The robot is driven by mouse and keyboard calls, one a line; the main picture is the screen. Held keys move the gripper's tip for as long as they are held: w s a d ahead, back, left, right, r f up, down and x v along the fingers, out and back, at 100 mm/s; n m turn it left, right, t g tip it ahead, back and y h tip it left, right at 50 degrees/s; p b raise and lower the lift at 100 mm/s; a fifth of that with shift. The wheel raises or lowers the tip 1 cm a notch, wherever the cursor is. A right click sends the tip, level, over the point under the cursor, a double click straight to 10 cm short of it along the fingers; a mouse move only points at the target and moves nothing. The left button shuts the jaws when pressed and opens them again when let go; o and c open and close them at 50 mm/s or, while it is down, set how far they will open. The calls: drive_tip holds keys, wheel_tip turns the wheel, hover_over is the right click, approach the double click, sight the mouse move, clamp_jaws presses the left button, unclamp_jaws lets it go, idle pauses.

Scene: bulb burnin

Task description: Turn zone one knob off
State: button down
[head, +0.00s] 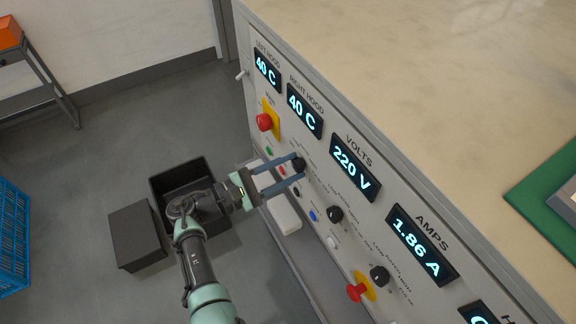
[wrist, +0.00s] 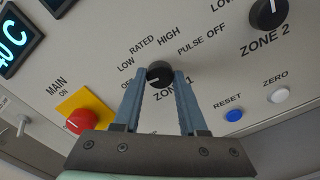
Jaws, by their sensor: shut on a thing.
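The zone one knob (wrist: 159,73) is a round black knob on the pale control panel. OFF, LOW, RATED, HIGH and PULSE are printed around it, with ZONE 1 below, partly hidden by a finger. A small pale mark shows at its left side, toward the OFF end; its exact setting is hard to tell. My gripper (wrist: 160,76) is shut on this knob, with one blue-grey finger on each side. In the head view the knob (head: 299,164) shows at the tips of my gripper (head: 297,169), which reaches the panel from the left.
The zone two knob (wrist: 268,13) is up and right. The blue RESET button (wrist: 234,115) and white ZERO button (wrist: 280,95) are to the right. The red MAIN knob (wrist: 80,121) on yellow is at left. A dark open bin (head: 160,187) stands on the floor behind my arm.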

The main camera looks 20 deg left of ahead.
idle(0.3)
drive_tip(key=shift+c, duration=2.2)
unclamp_jaws()
drive_tip(key=shift+a, duration=0.1)
drive_tip(key=b+v, duration=0.1)
drive_tip(key=v, duration=1.2)
